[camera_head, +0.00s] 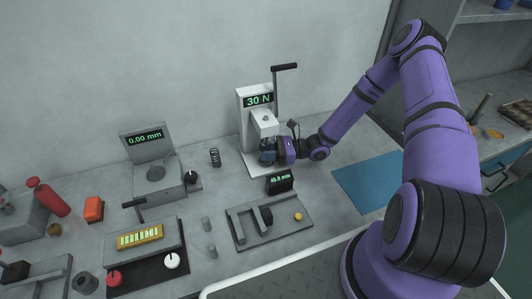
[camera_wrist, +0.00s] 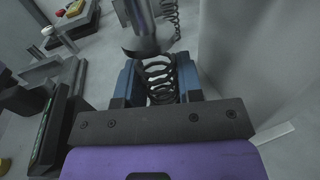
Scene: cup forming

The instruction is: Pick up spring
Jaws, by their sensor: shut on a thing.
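A dark coil spring (camera_wrist: 160,92) stands between the blue fingers of my gripper (camera_head: 267,152), seen in the wrist view. The fingers are shut on it from both sides. My gripper is at the white press (camera_head: 253,100) whose display reads 30 N, just above its base and under its head. In the wrist view, the round metal plunger (camera_wrist: 146,40) is right by the spring's top; I cannot tell whether they touch. In the head view the held spring is hidden by the fingers. A second dark spring (camera_head: 214,157) stands on the bench to the left of the press.
The press lever (camera_head: 277,85) rises above my gripper. A small display block (camera_head: 280,182) and a grey fixture plate (camera_head: 262,233) lie in front. A gauge (camera_head: 156,160) reading 0.00 mm stands left. A blue mat (camera_head: 372,182) to the right is clear.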

